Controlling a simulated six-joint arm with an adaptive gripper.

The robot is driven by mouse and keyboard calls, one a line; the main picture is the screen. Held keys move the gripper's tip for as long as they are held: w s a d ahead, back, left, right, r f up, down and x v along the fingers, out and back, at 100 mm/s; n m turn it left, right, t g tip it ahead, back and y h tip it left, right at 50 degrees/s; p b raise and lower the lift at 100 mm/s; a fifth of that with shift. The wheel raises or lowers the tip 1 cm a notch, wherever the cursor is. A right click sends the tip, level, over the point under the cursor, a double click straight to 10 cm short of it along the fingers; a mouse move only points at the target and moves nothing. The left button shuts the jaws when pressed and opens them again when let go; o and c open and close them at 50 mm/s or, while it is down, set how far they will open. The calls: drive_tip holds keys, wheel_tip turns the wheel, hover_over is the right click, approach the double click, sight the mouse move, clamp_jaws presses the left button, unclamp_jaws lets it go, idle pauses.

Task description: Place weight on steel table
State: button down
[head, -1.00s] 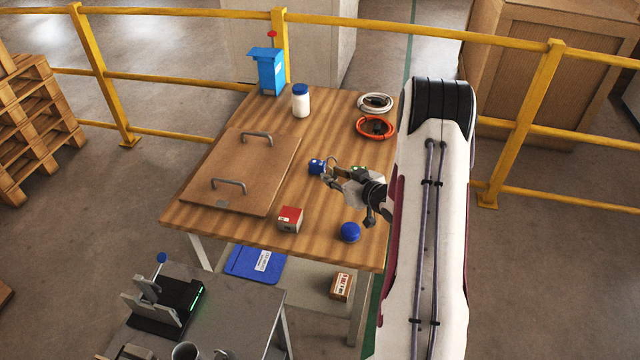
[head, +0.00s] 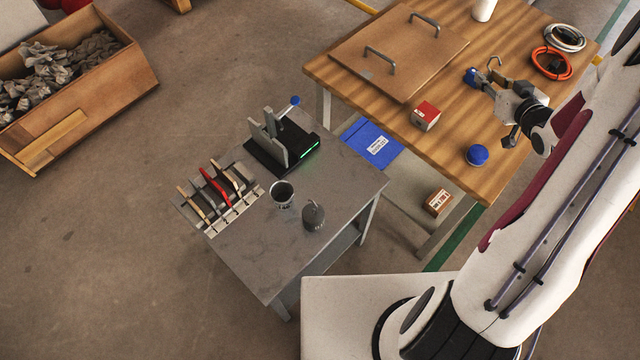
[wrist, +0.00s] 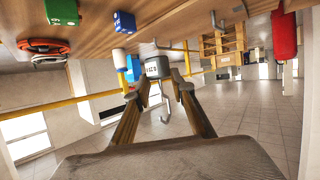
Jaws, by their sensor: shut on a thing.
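My gripper (head: 491,83) is over the right part of the wooden table, near a small blue box (head: 470,76). In the wrist view my gripper (wrist: 157,84) is shut on a grey weight (wrist: 157,67) with a label and a metal hook. The wrist picture is upside down, so the hook points up from the table. In the head view the hook (head: 494,62) shows, but my gripper hides most of the weight. I cannot tell whether the weight touches the wood. The steel table (head: 345,178) stands lower left of the wooden table, apart from my gripper.
The steel table holds a black tester (head: 283,148), a tile rack (head: 216,197), a metal cup (head: 282,195) and a dark grey ringed weight (head: 313,216). Its right part has bare room. A red box (head: 425,116) and a blue round thing (head: 477,155) sit on the wooden table (head: 445,150).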

drive_tip(key=s+a+n+g+y, duration=0.25)
drive_tip(key=a+n+y, duration=0.25)
drive_tip(key=a, duration=1)
drive_tip(key=n+g+y, duration=0.3)
drive_tip(key=n+y, duration=0.2)
hover_over(368, 177)
drive_tip(key=f, duration=0.1)
wheel_tip(368, 177, down, 14)
drive_tip(key=shift+r, duration=0.2)
drive_tip(key=shift+f, duration=2.95)
drive_tip(key=shift+f, duration=2.05)
drive_tip(key=shift+f, duration=0.1)
